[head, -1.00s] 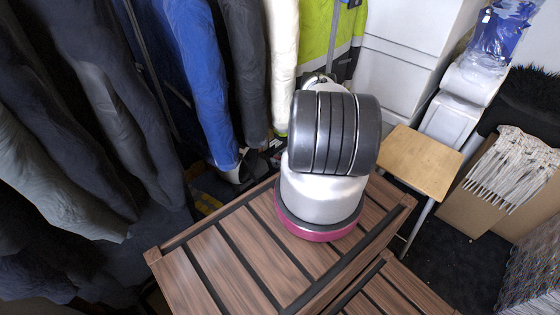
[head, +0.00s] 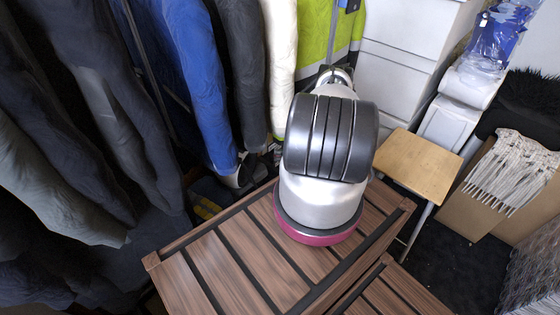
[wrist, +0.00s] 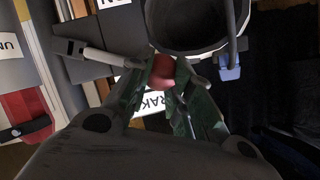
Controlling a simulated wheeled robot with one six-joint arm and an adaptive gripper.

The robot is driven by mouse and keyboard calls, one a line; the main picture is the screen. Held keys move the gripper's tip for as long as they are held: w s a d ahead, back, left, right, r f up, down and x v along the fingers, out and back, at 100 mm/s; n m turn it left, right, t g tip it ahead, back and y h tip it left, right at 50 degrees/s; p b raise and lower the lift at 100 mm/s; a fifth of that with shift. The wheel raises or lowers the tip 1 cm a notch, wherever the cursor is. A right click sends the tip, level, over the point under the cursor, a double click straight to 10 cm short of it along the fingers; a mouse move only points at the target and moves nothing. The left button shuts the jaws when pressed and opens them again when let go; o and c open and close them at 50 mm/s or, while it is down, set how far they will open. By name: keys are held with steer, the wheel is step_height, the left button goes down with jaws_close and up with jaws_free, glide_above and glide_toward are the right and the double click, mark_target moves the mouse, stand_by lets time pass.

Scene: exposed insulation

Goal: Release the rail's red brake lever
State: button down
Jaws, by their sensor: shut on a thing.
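In the wrist view, my gripper (wrist: 172,95) is shut on a small red knob, which I take to be the end of the red brake lever (wrist: 163,70). The knob sits between the green-lined fingers, just below a round dark tube (wrist: 190,25). The rest of the lever is hidden by the fingers. A white label (wrist: 155,103) reading "BRAK" lies behind the fingers, partly covered. In the head view my own arm hides the lever and most of the gripper.
A grey lever with a pale rod (wrist: 95,52) and a blue-tipped part (wrist: 229,68) flank the tube. A red band (wrist: 24,110) is at the left. In the head view, hanging clothes (head: 195,80) fill the left, and a wooden stool (head: 418,162) stands right of my arm.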

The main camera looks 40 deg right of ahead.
steer(key=shift+r, duration=0.1)
steer(key=c, duration=1.3)
jaws_free()
steer(key=shift+d, duration=0.1)
steer(key=v, duration=1.2)
steer(key=shift+s, duration=0.1)
